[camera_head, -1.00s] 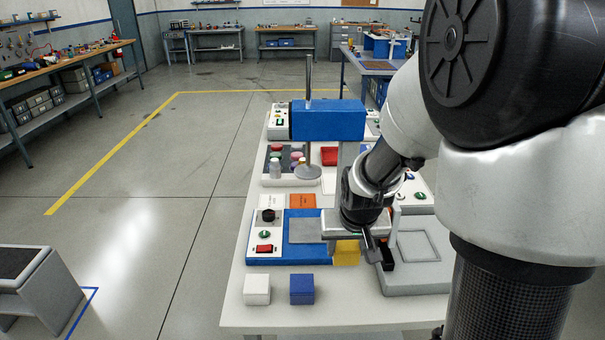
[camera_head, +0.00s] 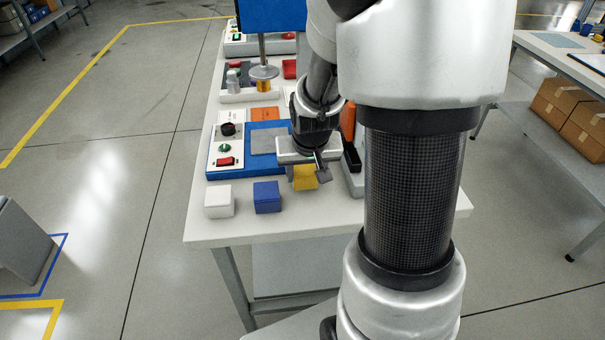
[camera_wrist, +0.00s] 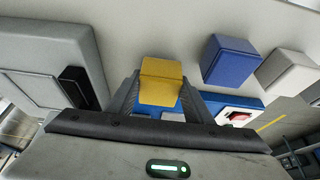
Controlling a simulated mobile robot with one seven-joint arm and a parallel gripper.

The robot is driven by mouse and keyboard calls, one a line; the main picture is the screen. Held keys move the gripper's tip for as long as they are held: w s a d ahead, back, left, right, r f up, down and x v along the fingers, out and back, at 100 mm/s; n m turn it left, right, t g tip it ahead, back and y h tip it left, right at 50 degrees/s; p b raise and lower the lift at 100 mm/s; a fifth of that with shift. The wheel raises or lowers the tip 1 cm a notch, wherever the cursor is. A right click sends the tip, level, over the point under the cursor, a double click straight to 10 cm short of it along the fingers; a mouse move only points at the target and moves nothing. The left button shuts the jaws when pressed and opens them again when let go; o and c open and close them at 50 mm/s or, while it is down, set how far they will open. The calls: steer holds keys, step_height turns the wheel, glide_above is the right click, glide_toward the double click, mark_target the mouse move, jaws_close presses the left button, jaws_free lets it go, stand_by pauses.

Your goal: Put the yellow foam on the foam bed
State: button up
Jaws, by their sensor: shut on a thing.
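The yellow foam (camera_head: 305,178) is a small block in front of the right part of the blue machine. In the wrist view the yellow foam (camera_wrist: 161,80) sits between the two fingers. My gripper (camera_head: 309,173) is shut on it, seen from above; the fingers (camera_wrist: 160,95) flank it on both sides. The hand hides part of the foam in the head view. I cannot tell whether its underside touches the table. A grey flat pad (camera_head: 268,141) on the blue machine looks like the foam bed; it lies just behind and left of my gripper.
A blue cube (camera_head: 267,197) and a white cube (camera_head: 219,202) stand left of the foam near the table's front edge. A grey fixture with a black block (camera_head: 352,158) is close on the right. A control panel with a red switch (camera_head: 226,161) is at the left.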

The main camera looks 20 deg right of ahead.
steer(key=shift+f, duration=0.8)
steer(key=shift+f, duration=0.15)
steer(key=o, duration=1)
